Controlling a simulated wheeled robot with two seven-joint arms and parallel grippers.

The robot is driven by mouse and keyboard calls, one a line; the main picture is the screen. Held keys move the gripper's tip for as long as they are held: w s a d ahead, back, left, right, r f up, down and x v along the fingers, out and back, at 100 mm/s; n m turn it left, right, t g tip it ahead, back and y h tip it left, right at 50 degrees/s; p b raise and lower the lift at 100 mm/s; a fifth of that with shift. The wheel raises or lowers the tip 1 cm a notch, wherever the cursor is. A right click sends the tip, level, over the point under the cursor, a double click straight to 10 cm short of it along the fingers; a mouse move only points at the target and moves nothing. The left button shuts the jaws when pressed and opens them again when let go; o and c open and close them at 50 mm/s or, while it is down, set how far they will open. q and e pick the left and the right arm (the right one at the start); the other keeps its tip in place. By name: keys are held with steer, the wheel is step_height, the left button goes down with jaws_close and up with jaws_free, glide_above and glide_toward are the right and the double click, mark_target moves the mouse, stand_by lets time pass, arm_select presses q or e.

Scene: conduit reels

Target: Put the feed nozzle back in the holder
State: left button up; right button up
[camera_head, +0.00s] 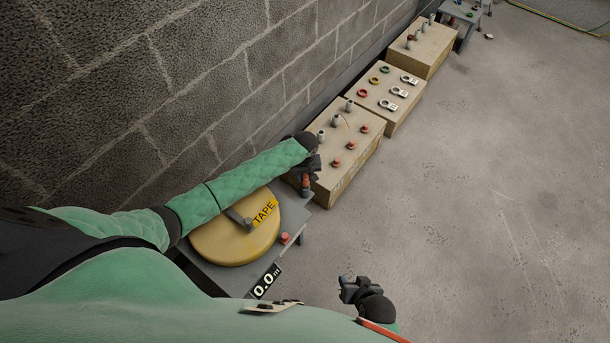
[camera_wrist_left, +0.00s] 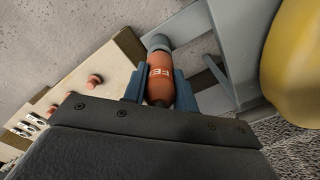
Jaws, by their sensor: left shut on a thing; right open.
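The feed nozzle (camera_wrist_left: 160,80) is orange with pale letters that begin "FE". It sits between the blue fingertips of my left gripper (camera_wrist_left: 158,90), which is shut on it. In the head view the nozzle (camera_head: 305,182) shows as a small orange piece under my left gripper (camera_head: 307,172), at the far right corner of the grey reel stand (camera_head: 217,277). A grey round collar (camera_wrist_left: 157,42) lies at the nozzle's far end; I cannot tell whether it is the holder or part of the nozzle. My right gripper (camera_head: 355,287) is open and empty above the floor.
A yellow reel marked TAPE (camera_head: 235,235) is on the stand, with a red knob (camera_head: 285,238) and a 0.0 m display (camera_head: 266,281). Wooden boxes (camera_head: 345,172) with pegs, rings and tags stand along the block wall. The floor at right is clear.

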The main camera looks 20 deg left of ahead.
arm_select(q)
steer(key=shift+f, duration=0.95)
steer(key=o, duration=1.6)
steer(key=shift+c, duration=0.2)
step_height(320, 180, up, 10)
steer(key=p, duration=1.1)
